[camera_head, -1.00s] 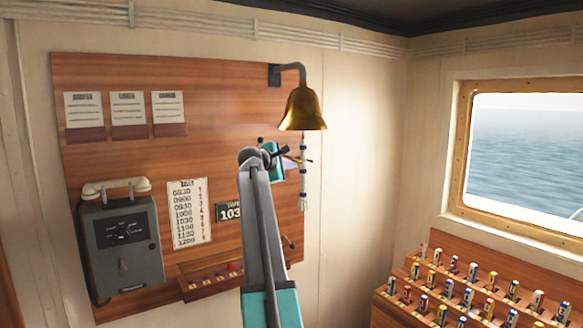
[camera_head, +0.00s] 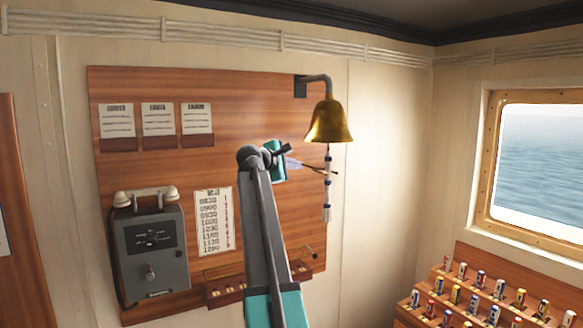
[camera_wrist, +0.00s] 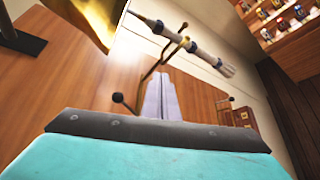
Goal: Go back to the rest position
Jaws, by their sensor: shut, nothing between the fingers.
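My gripper (camera_head: 293,163) is raised in front of the wooden wall panel, left of the bell rope in the head view. In the wrist view its pale lilac fingers (camera_wrist: 165,88) lie together with nothing between them. The brass bell (camera_head: 328,122) hangs from a dark bracket, above and right of my gripper. Part of it shows at the upper left of the wrist view (camera_wrist: 90,15). Its white and blue rope (camera_head: 327,190) hangs below it. In the wrist view the rope (camera_wrist: 200,50) lies beyond the fingertips, seemingly apart from them.
A grey telephone (camera_head: 150,255) and a number sheet (camera_head: 214,222) are on the panel (camera_head: 240,110) at left. My arm covers part of the panel. A tiered wooden rack (camera_head: 478,265) with several small cylinders stands at lower right, below a window (camera_head: 540,160).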

